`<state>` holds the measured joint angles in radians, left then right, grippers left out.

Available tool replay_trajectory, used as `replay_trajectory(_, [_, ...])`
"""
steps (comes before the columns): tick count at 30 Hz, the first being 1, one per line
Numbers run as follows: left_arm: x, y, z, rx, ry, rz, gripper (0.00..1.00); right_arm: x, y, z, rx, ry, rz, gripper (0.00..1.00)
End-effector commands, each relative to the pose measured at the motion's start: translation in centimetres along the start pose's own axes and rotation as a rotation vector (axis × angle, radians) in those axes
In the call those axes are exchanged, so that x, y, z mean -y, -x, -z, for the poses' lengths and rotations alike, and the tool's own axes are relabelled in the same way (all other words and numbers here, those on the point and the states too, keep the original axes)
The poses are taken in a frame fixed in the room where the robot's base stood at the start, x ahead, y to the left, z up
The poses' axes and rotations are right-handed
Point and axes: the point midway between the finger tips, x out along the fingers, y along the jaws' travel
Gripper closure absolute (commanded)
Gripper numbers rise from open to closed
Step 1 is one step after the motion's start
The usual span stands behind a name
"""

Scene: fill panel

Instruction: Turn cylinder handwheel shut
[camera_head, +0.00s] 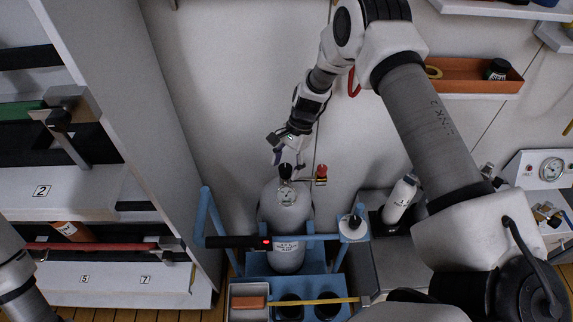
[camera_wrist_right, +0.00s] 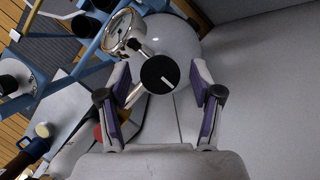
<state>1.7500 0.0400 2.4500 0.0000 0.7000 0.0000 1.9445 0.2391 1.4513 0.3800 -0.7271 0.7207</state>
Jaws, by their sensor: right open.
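A grey gas cylinder (camera_head: 287,212) stands upright in a blue frame, and it also shows in the right wrist view (camera_wrist_right: 180,50). Its black round handwheel (camera_head: 286,171) is at the top, and in the right wrist view the handwheel (camera_wrist_right: 160,74) shows a white mark on its face. My right gripper (camera_head: 288,160) is open just above the handwheel. In the right wrist view its purple-padded fingers (camera_wrist_right: 162,95) stand apart on either side of the wheel, with visible gaps. Only a link of my left arm shows at the lower left; its gripper is out of view.
A chrome gauge (camera_wrist_right: 124,32) sits beside the handwheel. A red and brass fitting (camera_head: 321,175) is to its right. The blue cart (camera_head: 213,215) has a black handle bar in front. A shelf unit (camera_head: 165,150) stands left, and an orange tray (camera_head: 470,76) is at upper right.

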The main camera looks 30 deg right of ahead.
Motion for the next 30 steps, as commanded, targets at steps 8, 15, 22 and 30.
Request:
replay_trajectory(8, [0.0, 0.0, 0.0, 0.000, 0.000, 0.000, 0.60, 0.1, 3.3, 0.0, 0.000, 0.000, 0.005, 0.35])
replay_trajectory(15, [0.0, 0.0, 0.0, 0.000, 0.000, 0.000, 0.60, 0.1, 9.4, 0.0, -0.001, 0.001, 0.005, 0.35])
replay_trajectory(22, [0.0, 0.0, 0.0, 0.000, 0.000, 0.000, 0.60, 0.0, 11.9, 0.0, 0.000, 0.000, 0.000, 0.35])
replay_trajectory(30, [0.0, 0.0, 0.0, 0.000, 0.000, 0.000, 0.60, 0.0, 12.0, 0.0, 0.000, 0.000, 0.000, 0.35])
